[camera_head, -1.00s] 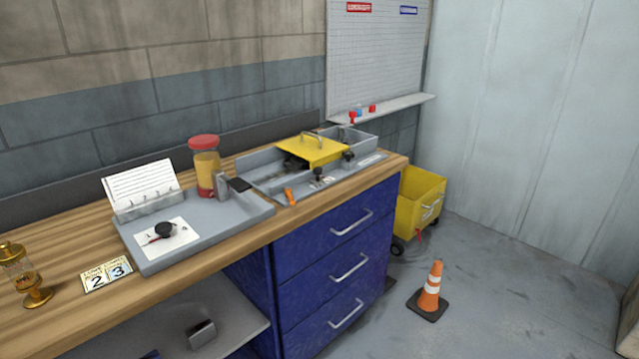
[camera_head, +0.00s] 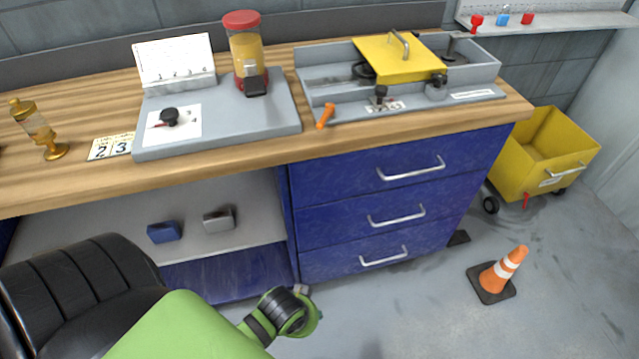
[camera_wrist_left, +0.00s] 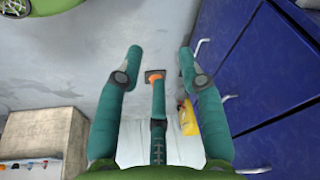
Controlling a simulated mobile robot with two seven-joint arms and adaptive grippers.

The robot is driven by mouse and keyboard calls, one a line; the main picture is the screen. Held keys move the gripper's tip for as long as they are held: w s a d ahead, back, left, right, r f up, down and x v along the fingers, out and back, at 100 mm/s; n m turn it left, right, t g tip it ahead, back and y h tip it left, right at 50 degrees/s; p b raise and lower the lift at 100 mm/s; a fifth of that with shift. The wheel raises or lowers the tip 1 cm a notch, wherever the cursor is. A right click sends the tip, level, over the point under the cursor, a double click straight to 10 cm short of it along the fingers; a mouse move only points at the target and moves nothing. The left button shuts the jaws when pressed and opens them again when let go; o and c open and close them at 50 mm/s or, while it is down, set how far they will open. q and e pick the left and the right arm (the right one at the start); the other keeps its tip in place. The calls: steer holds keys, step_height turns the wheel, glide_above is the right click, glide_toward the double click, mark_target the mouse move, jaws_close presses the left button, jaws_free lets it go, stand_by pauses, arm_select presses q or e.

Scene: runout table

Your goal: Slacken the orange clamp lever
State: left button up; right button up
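The orange clamp lever (camera_head: 325,116) stands tilted at the front left corner of the grey runout fixture (camera_head: 350,121) on the bench. The fixture carries a yellow hinged-looking cover (camera_head: 400,58) with a handle. My left arm enters the head view at lower left, below and in front of the bench, well apart from the lever. In the left wrist view, my left gripper (camera_wrist_left: 160,58) has its teal fingers spread, with nothing between them; the lever is not seen there. My right gripper is in neither view.
The wooden bench edge (camera_head: 230,159) and blue drawers (camera_head: 400,215) with protruding handles lie beyond my arm. A grey plate (camera_head: 210,142) with a red-lidded jar (camera_head: 245,60) is left of the lever. A traffic cone (camera_head: 503,270) and yellow cart (camera_head: 545,155) stand right; floor between is free.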

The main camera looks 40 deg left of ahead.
arm_select(q)
steer(key=w+a+r+t, duration=0.2)
steer(key=w+r, duration=0.1)
steer(key=r, duration=0.4)
steer(key=n+t+y, duration=0.3)
steer(key=t+y, duration=0.3)
steer(key=t, duration=0.6)
glide_toward(322, 119)
steer(key=w, duration=0.1)
steer(key=w+a+f, duration=0.1)
steer(key=shift+w+a, duration=0.1)
steer(key=shift+w, duration=0.15)
steer(key=p+x, duration=0.1)
steer(key=x, duration=0.5)
steer(key=shift+w+r, duration=0.2)
steer(key=shift+w, duration=0.5)
jaws_close()
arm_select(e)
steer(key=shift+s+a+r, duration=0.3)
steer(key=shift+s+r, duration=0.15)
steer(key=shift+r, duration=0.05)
